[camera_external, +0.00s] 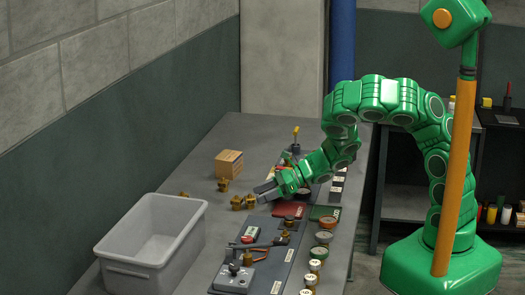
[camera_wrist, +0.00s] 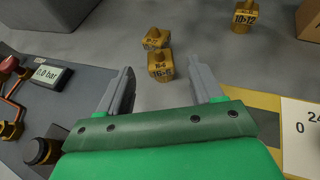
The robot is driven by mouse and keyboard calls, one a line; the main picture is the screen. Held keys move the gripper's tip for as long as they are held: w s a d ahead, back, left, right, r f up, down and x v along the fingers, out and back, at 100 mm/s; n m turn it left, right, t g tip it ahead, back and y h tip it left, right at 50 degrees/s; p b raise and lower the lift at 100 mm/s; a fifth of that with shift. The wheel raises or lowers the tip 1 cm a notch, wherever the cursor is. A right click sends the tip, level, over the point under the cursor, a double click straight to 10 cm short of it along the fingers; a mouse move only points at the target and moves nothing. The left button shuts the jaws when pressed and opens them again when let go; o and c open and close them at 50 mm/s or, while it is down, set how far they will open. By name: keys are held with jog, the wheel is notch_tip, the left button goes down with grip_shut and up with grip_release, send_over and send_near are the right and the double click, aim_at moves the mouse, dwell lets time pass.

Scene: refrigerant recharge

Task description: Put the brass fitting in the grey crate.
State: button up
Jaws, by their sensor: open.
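The grey crate (camera_external: 128,265) stands empty at the near left end of the bench in the external view. Two brass fittings with dark labels sit close together ahead of my gripper (camera_external: 262,191): a nearer one (camera_wrist: 161,68) and a farther one (camera_wrist: 155,38). Another brass fitting (camera_wrist: 244,14) stands apart at the top right, labelled 10-12. My gripper (camera_wrist: 163,84) is open and empty, its fingers on either side of the space just before the nearer fitting.
A cardboard box (camera_external: 229,163) stands beyond the fittings. Another small brass piece (camera_external: 183,195) lies near the crate. A panel with a gauge reading 0.0 bar (camera_wrist: 48,80) lies on the wrist view's left. Several round tins (camera_external: 323,237) line the bench's right edge.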

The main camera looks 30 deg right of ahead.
jog(key=shift+v, duration=2.4)
jog(key=shift+d+r, duration=0.15)
jog(key=shift+d, duration=0.4)
jog(key=shift+v, duration=0.85)
jog(key=shift+s+r, duration=0.1)
jog(key=shift+s, duration=0.1)
jog(key=shift+a, duration=0.1)
